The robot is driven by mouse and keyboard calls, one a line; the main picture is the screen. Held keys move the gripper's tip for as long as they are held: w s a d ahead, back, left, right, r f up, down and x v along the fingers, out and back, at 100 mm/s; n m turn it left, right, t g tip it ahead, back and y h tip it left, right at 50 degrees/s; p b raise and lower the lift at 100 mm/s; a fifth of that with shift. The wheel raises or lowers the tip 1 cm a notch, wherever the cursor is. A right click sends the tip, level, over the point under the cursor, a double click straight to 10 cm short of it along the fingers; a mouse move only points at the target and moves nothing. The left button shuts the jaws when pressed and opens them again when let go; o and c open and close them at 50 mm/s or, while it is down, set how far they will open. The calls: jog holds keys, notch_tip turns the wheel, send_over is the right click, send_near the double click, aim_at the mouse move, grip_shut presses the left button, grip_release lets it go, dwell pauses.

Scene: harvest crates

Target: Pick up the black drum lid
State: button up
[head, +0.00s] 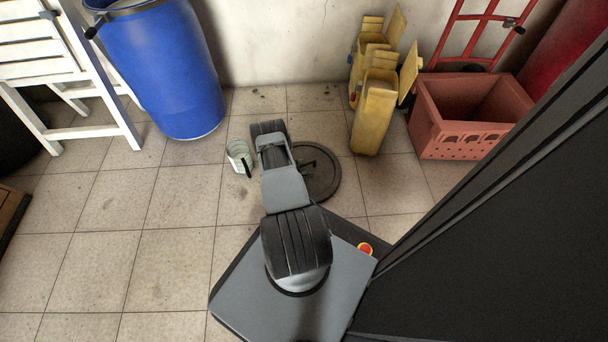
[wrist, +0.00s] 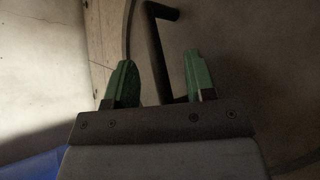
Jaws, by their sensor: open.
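The black drum lid (head: 325,182) lies flat on the tiled floor, partly hidden behind my arm in the head view. It fills much of the wrist view (wrist: 245,65), where its dark bar handle (wrist: 155,50) runs down between my fingers. My gripper (wrist: 160,75) is open, with one green finger on each side of the handle. I cannot tell how far the fingertips are from the lid's surface. My gripper's fingers are hidden by the arm in the head view.
A pale mug-like container (head: 238,155) stands just left of my arm. A blue drum (head: 165,70) and white folding chair (head: 60,60) stand further left.

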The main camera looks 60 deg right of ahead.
jog(key=shift+x, duration=0.85)
grip_shut()
jog(key=shift+a, duration=0.1)
